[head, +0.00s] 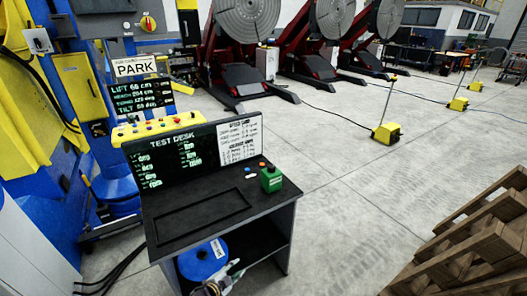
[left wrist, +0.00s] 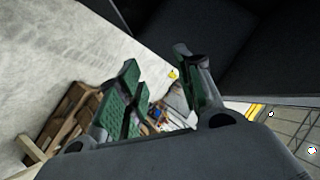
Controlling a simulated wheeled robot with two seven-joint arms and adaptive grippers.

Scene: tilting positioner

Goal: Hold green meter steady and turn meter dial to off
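The green meter (head: 271,179) stands upright on the right part of the black test desk top (head: 215,214). Its dial is too small to make out. My left gripper (head: 231,270) shows at the bottom of the head view, in front of the desk and lower than its top. It is well apart from the meter. In the left wrist view my left gripper (left wrist: 157,72) has its two green-padded fingers spread, with nothing between them. The meter does not clearly show there. My right gripper is in neither view.
A blue spool (head: 203,258) sits beneath the desk top, beside my left gripper. Wooden pallets (head: 470,240) are stacked at the right. A yellow control panel (head: 160,128) stands behind the desk.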

